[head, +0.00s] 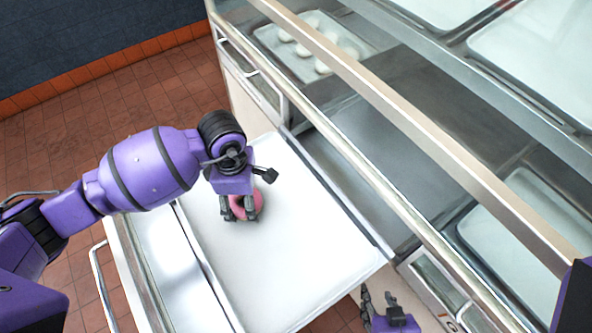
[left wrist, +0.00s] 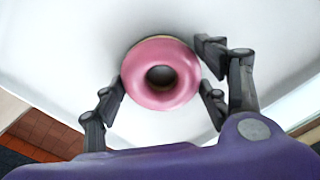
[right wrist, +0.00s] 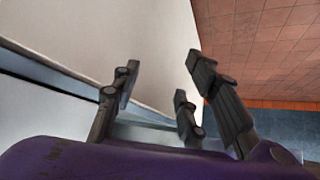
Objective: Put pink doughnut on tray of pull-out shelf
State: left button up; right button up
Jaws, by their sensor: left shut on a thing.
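The pink doughnut (head: 249,203) is at the white tray (head: 300,250) of the pull-out shelf, near the tray's upper left part. My left gripper (head: 240,212) is over the tray and shut on the doughnut. In the left wrist view the doughnut (left wrist: 161,74) sits between the fingers (left wrist: 160,95), with the white tray surface behind it. I cannot tell whether its underside touches the tray. My right gripper (head: 385,310) is low at the bottom of the head view, off the tray's near corner. Its fingers (right wrist: 160,100) are apart and empty in the right wrist view.
The pull-out shelf's metal frame (head: 150,265) runs along the tray's left side. A tray with several pale dough pieces (head: 318,45) stands at the back. Most of the white tray is clear.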

pick_arm(q)
jog(key=shift+f, duration=0.1)
jog(key=shift+f, duration=0.1)
jog(key=o, duration=1.2)
jog(key=shift+c, duration=0.2)
notch_tip(320, 180, up, 12)
jog(key=shift+r, duration=0.2)
